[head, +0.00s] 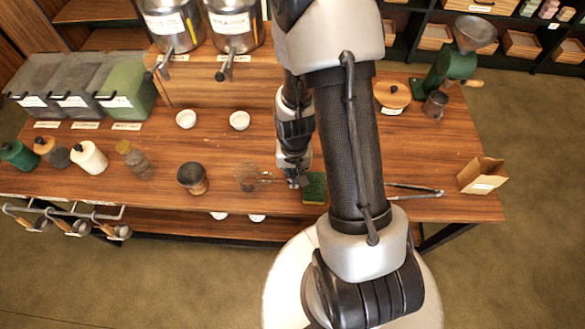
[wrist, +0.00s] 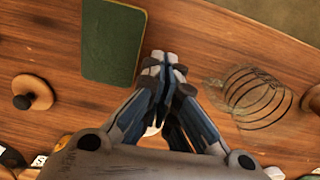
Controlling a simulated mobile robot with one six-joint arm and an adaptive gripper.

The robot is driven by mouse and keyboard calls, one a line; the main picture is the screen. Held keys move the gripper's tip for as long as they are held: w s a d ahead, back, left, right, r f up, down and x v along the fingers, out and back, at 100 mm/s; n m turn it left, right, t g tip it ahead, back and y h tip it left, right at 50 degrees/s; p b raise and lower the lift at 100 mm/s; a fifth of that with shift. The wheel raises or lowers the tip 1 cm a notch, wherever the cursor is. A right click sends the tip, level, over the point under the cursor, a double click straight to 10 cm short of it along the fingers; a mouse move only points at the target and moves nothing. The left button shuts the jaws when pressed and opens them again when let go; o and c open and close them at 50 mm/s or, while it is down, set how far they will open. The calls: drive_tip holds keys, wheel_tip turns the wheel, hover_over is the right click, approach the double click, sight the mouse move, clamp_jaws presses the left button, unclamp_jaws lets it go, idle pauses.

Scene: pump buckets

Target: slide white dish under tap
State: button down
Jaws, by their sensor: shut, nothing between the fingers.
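Two small white dishes, the left one (head: 186,119) and the right one (head: 239,121), stand on the wooden counter in front of a wooden riser. Two steel containers stand on the riser; the left tap (head: 160,67) and right tap (head: 224,70) hang at its front edge. Each dish sits lower in the picture and slightly right of a tap. My gripper (head: 292,183) is over the counter's front part, right of and nearer the front than both dishes. In the wrist view my gripper (wrist: 163,65) is shut and empty, pointing at the counter beside a green pad (wrist: 113,42).
The green pad also shows in the head view (head: 314,188). A wire coil-like item (wrist: 255,97) lies right of my fingers. A dark cup (head: 192,177) and several jars (head: 88,157) line the counter's left front. A paper bag (head: 482,175) stands far right.

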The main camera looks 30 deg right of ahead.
wheel_tip(320, 180, down, 4)
drive_tip(key=shift+f+b, duration=0.1)
drive_tip(key=shift+b, duration=0.45)
drive_tip(key=shift+w+d+r, duration=0.15)
drive_tip(key=shift+w+d, duration=0.2)
drive_tip(key=shift+w, duration=0.25)
drive_tip(key=shift+w+d+r, duration=0.1)
drive_tip(key=shift+w+d, duration=0.25)
drive_tip(key=shift+w, duration=0.25)
drive_tip(key=shift+w+d+r, duration=0.1)
drive_tip(key=shift+w+d, duration=0.25)
drive_tip(key=shift+w, duration=0.2)
